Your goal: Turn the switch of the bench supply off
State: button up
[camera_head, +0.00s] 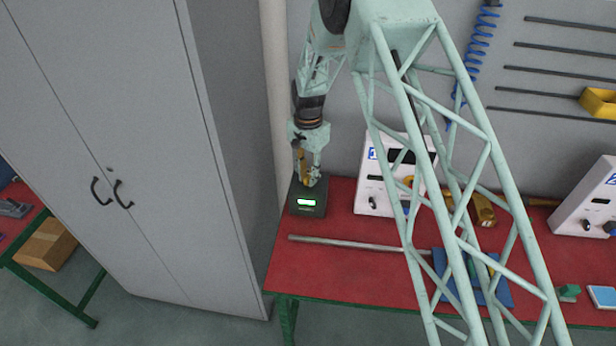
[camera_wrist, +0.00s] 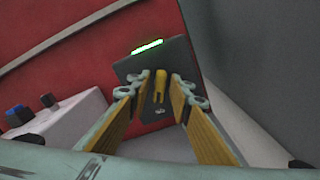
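A small dark box (camera_head: 307,203) with a lit green display stands at the left end of the red bench; I take it for the bench supply. In the wrist view its dark face (camera_wrist: 142,68) carries the green display and a yellow, fork-shaped lever (camera_wrist: 160,80), apparently its switch. My gripper (camera_head: 311,181) points down just over the box. In the wrist view my gripper (camera_wrist: 160,92) has its two yellow-padded fingers apart, one on each side of the lever. A gap shows on both sides, and nothing is held. The switch's on or off position cannot be told.
A white instrument (camera_head: 375,180) with knobs stands right of the box, partly behind my arm. Another white instrument (camera_head: 590,200) is at the far right. A metal rod (camera_head: 345,243) lies in front. A tall grey cabinet (camera_head: 100,130) stands close on the left.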

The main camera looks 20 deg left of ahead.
grip_shut()
jog(key=shift+n+b, duration=0.5)
jog(key=shift+b, duration=0.05)
jog(key=shift+f+n+b, duration=0.1)
jog(key=shift+n+b, duration=0.95)
jog(key=shift+n, duration=0.15)
jog(key=n+b, duration=0.2)
jog(key=n, duration=0.2)
jog(key=shift+d+b, duration=0.15)
jog(key=shift+b, duration=0.25)
jog(key=shift+d+n+b, duration=0.1)
jog(key=shift+n+b, duration=0.8)
jog(key=shift+n, duration=1.3)
jog(key=shift+o, duration=1)
grip_release()
